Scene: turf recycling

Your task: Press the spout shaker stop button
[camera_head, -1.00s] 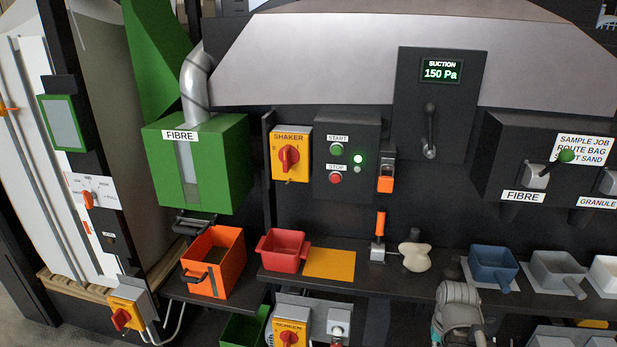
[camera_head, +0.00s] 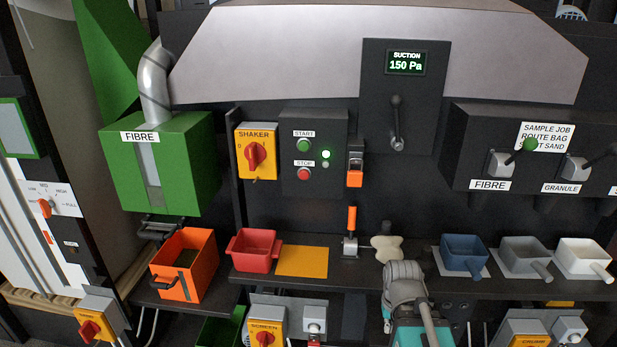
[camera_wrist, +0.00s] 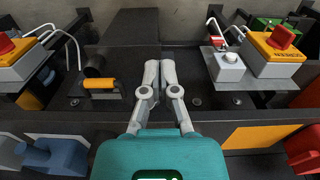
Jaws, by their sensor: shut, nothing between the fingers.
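The red stop button (camera_head: 304,174), under a STOP label, sits on a dark panel (camera_head: 335,125) right of the yellow SHAKER switch (camera_head: 256,153). The green start button (camera_head: 304,145) is just above it. A lit green lamp (camera_head: 325,155) glows to their right. In the wrist view my gripper (camera_wrist: 153,65) has both grey fingers together, with nothing between them. It is over the bench area, apart from the stop button, which the wrist view does not show. In the head view my arm is at the bottom centre, below and right of the panel; my fingertips cannot be made out there.
A red tray (camera_head: 255,250), a yellow mat (camera_head: 302,261) and a blue scoop (camera_head: 464,256) are also there. An orange-tipped device (camera_head: 355,172) hangs right of the panel.

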